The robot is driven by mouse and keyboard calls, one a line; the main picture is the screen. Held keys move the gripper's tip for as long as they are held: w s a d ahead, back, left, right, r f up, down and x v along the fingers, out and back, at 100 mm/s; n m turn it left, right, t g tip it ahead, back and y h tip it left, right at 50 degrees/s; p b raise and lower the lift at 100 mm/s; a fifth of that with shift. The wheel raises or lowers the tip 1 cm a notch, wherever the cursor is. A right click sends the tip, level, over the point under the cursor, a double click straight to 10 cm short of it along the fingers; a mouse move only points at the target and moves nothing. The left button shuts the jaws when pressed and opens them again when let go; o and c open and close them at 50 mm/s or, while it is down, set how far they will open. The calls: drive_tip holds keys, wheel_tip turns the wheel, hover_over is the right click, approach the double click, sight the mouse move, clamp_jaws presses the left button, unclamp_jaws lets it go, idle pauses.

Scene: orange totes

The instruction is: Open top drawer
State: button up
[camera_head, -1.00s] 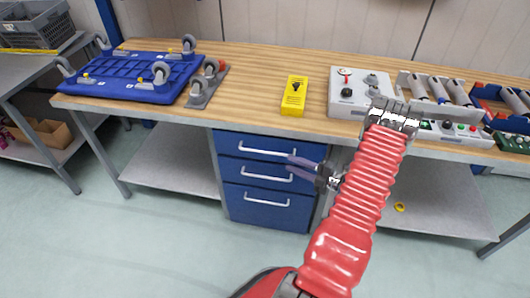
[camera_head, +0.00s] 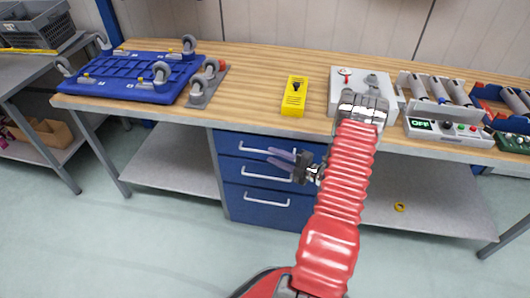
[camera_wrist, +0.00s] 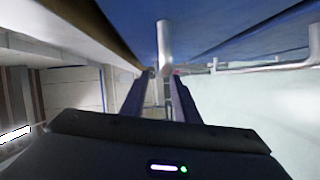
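The blue drawer unit (camera_head: 238,190) stands under the workbench, with its drawers closed. The top drawer (camera_head: 230,143) has a silver bar handle (camera_head: 252,149), partly covered by my gripper. My gripper (camera_head: 269,155) is in front of the upper part of the unit, its fingers apart and pointing left. In the wrist view, the fingers of my gripper (camera_wrist: 158,76) are spread, and a silver handle bar (camera_wrist: 165,42) lies in line with the gap between them. I cannot tell whether the fingers touch it. The middle drawer handle (camera_head: 258,173) is just below the gripper.
The workbench top (camera_head: 245,75) overhangs the drawers. It carries a blue dolly (camera_head: 130,75), a yellow box (camera_head: 294,97) and control boxes. My red arm reaches up in front of the unit's right side. A lower shelf (camera_head: 170,165) lies left; the floor in front is clear.

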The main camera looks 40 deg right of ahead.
sight(265, 152)
drive_tip(key=shift+x, duration=2.6)
drive_tip(key=shift+f, duration=0.1)
clamp_jaws()
